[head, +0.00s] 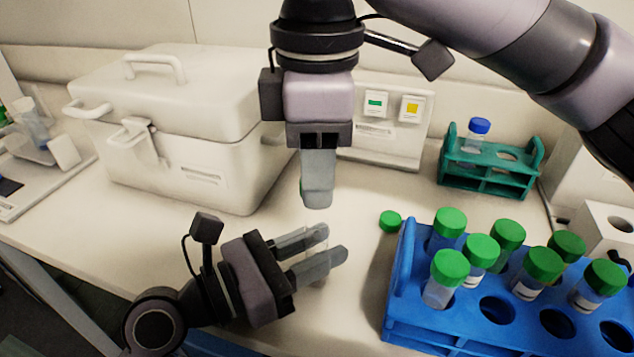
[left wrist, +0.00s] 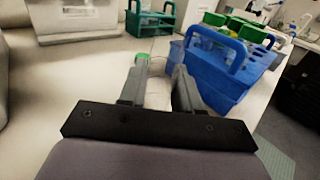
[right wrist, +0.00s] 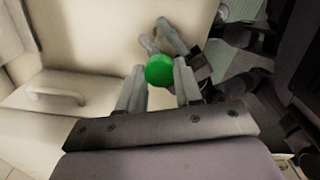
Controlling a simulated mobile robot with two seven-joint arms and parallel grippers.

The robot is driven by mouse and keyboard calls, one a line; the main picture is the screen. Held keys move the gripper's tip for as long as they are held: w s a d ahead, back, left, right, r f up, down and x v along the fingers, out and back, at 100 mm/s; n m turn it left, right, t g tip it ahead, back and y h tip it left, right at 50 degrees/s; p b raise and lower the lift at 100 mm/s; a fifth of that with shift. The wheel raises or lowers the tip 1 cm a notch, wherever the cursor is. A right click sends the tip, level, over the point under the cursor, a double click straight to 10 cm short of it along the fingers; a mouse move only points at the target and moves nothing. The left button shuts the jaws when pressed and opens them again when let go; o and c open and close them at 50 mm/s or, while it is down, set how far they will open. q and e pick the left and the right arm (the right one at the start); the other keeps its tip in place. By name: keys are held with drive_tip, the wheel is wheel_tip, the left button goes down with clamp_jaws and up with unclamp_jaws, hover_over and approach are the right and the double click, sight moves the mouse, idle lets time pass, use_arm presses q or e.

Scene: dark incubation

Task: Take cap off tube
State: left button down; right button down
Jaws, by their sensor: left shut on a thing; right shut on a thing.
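My left gripper (head: 318,250) is low over the bench, its fingers shut on a clear tube (head: 316,242). The tube is mostly hidden by the fingers and shows no cap on top. My right gripper (head: 316,192) points down above it, shut on a green cap (right wrist: 159,70). In the head view only a sliver of this cap shows beside the finger. The cap and the tube look apart, with a gap between the two grippers. Another green cap (head: 390,221) lies on the bench beside the blue rack.
A blue rack (head: 398,285) with several green-capped tubes stands at the right. A teal rack (head: 485,180) with a blue-capped tube is behind it. A large white box (head: 185,130) stands at the back left. The bench between box and blue rack is mostly clear.

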use_arm(q)
drive_tip(key=c, duration=0.7)
unclamp_jaws()
